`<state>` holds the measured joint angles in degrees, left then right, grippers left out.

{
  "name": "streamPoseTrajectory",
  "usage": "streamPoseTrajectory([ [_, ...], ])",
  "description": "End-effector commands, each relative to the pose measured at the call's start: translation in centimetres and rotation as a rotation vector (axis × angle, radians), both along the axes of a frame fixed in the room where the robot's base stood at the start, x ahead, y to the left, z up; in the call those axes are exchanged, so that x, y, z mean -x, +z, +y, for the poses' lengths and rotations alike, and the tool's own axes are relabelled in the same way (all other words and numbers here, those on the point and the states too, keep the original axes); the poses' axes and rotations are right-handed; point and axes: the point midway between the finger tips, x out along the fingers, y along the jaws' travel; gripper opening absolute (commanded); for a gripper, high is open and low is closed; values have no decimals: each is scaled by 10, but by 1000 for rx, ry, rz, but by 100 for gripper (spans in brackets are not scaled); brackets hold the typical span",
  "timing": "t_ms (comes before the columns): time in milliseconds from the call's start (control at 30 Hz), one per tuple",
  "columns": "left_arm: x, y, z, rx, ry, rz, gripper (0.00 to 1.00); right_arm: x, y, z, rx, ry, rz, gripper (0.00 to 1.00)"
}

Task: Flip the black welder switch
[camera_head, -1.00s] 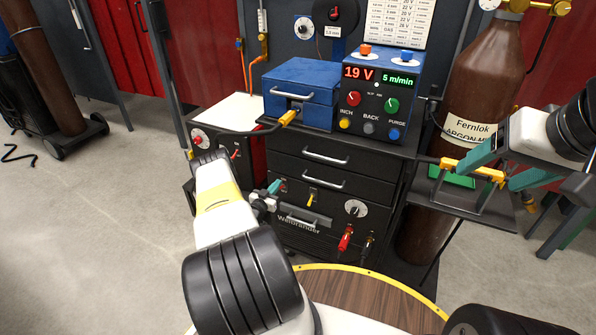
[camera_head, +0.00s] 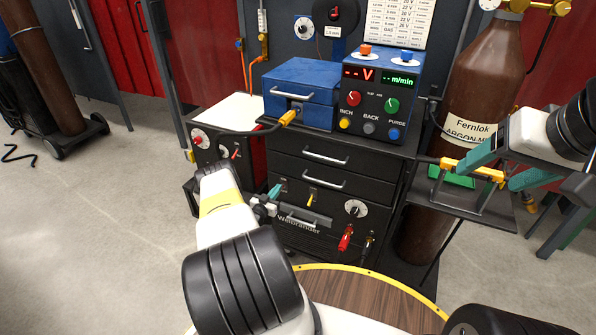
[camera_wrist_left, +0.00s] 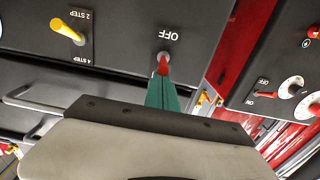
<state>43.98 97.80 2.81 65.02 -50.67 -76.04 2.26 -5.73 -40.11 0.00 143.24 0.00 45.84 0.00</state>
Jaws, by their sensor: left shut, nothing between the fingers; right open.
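The black welder (camera_head: 300,240) is the dark drawer cabinet in the middle of the head view. Its red-tipped switch (camera_wrist_left: 163,63) shows in the left wrist view beside an OFF label that reads upside down. My left gripper (camera_head: 275,190) is shut and empty, with its teal fingertips (camera_wrist_left: 163,92) right at the switch lever; they seem to touch it. The fingers cover part of the switch, and I cannot tell which way it is set. My right gripper (camera_head: 488,168) is open at the right, by a yellow-topped stand.
A yellow selector lever (camera_wrist_left: 67,31) sits beside the switch. A red machine (camera_head: 225,150) with its own ON/OFF switch stands at the left. The blue control box (camera_head: 378,100) shows dashes. A brown gas cylinder (camera_head: 484,85) stands at the right. A round wooden top (camera_head: 370,290) is in front.

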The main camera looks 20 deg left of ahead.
Motion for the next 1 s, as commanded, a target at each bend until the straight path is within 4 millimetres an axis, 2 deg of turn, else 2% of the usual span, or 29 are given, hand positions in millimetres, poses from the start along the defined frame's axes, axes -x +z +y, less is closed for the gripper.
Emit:
streamPoseTrajectory([
  [367,0,-20,-1,0,0,1,0,0,0,0,0,0,0,71],
  [467,0,-19,0,0,0,0,0,0,0,0,0,0,0,71],
  [1000,50,-10,4,0,0,1,0,0,0,0,0,0,0,71],
])
